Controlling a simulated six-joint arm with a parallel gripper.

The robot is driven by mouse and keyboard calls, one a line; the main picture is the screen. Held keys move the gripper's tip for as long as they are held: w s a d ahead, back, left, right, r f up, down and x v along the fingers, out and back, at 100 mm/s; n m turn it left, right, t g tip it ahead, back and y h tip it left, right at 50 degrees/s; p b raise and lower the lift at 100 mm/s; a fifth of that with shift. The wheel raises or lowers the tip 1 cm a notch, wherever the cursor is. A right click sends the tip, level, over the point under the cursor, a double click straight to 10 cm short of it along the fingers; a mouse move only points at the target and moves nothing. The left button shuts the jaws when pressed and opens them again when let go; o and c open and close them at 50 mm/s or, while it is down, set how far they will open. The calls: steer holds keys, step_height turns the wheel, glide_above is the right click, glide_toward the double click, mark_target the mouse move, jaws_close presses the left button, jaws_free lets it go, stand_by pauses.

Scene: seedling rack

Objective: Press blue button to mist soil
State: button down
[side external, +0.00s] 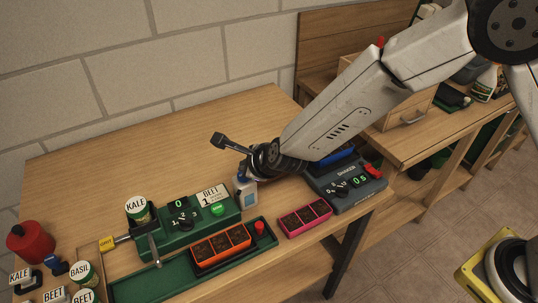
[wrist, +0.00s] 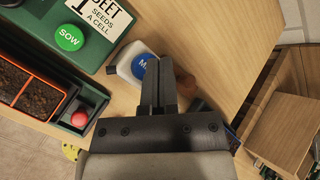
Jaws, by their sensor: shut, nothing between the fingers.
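The blue button (wrist: 141,66) sits on top of a white misting bottle (wrist: 125,64) and bears white letters, partly covered by my fingers. My gripper (wrist: 159,66) is shut and empty, its tips over the right part of the button in the wrist view. I cannot tell whether they touch it. Dark soil fills the cells of an orange tray (side external: 193,261), which lies in a green channel (side external: 143,286) in front of the seeder.
The green seeder (side external: 190,238) has a green SOW button (wrist: 69,38) and a BEET sign (side external: 213,195). A red button (side external: 259,227) is at the channel's right end. Seed tins crowd the left.

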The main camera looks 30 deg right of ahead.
steer(key=shift+r, duration=2.95)
steer(key=shift+r, duration=0.1)
stand_by(0.5)
steer(key=shift+r, duration=1.3)
steer(key=shift+f, duration=0.1)
steer(key=shift+f, duration=4.3)
steer(key=shift+f, duration=0.3)
